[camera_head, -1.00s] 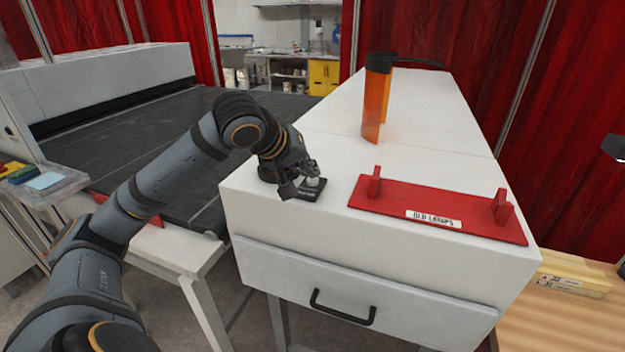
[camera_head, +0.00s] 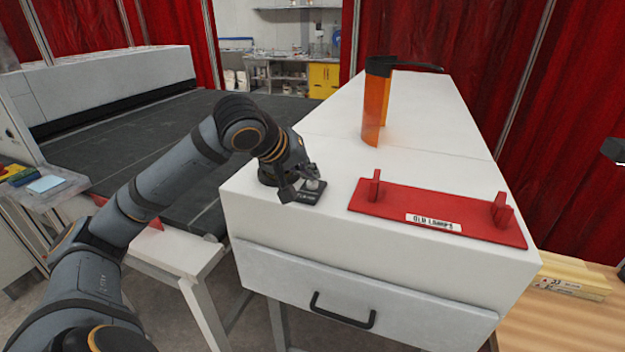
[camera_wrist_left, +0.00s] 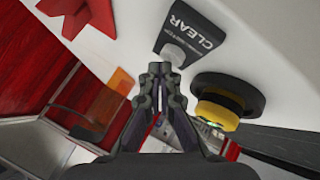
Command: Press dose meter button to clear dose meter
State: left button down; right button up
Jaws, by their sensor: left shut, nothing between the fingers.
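A small black plate lettered CLEAR (camera_wrist_left: 195,32) lies on the white cabinet top, with a round grey button (camera_wrist_left: 172,54) at its end. It also shows in the head view as a small dark block (camera_head: 311,192) near the cabinet's front left. My left gripper (camera_head: 307,178) is over this block in the head view. In the left wrist view the shut, empty fingertips (camera_wrist_left: 160,70) point at the button and appear just short of it or at its edge. I cannot tell whether they touch. The dose meter's display is not readable.
A black and yellow round device (camera_wrist_left: 228,100) is beside the plate. A red tray labelled OLD LAMPS (camera_head: 380,206) lies right of the gripper. An orange shield with a black handle (camera_head: 374,100) stands behind. A dark conveyor (camera_head: 120,130) is at left.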

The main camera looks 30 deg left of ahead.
aim_at(310, 184)
pick_arm(q)
jog(key=shift+r+p, duration=0.3)
jog(key=shift+r, duration=0.25)
notch_tip(310, 184, up, 5)
jog(key=p, duration=0.5)
jog(key=shift+r, duration=0.1)
dwell(0.5)
